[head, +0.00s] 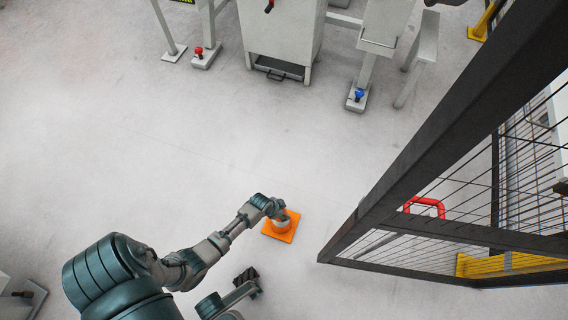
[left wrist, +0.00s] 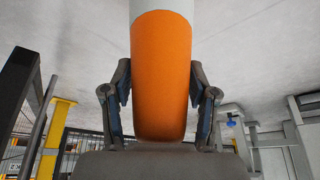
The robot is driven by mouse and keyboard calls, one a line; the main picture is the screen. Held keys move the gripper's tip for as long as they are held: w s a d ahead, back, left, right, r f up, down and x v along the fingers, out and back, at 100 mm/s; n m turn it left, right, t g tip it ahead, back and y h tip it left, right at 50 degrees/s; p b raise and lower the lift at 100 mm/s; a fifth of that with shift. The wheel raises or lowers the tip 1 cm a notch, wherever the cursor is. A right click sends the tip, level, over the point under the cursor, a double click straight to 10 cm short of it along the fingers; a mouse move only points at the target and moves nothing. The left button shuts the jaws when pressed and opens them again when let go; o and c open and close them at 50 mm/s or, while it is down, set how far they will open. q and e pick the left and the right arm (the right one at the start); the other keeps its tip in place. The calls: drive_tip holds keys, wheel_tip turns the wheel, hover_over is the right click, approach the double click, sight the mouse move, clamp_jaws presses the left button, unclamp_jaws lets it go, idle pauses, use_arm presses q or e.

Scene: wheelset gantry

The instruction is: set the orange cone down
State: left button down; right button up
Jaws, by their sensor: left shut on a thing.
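The orange cone (head: 283,231) shows in the head view near the middle, its square orange base beneath my left gripper (head: 277,212). In the left wrist view the cone (left wrist: 162,80) fills the middle, orange with a white band at the top of the picture. My left gripper's two fingers (left wrist: 161,100) press on the cone from both sides. I cannot tell whether the base touches the floor. My right gripper (head: 248,281) appears as a dark shape low in the head view, and its jaws are too small and unclear to read.
A dark-framed mesh fence (head: 420,150) stands to the right of the cone. A grey cabinet (head: 281,35) and posts with a red knob (head: 198,51) and a blue knob (head: 359,94) stand at the back. Pale floor (head: 150,150) is clear to the left.

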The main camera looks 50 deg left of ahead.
use_arm(q)
drive_tip(key=shift+c, duration=1.6)
unclamp_jaws()
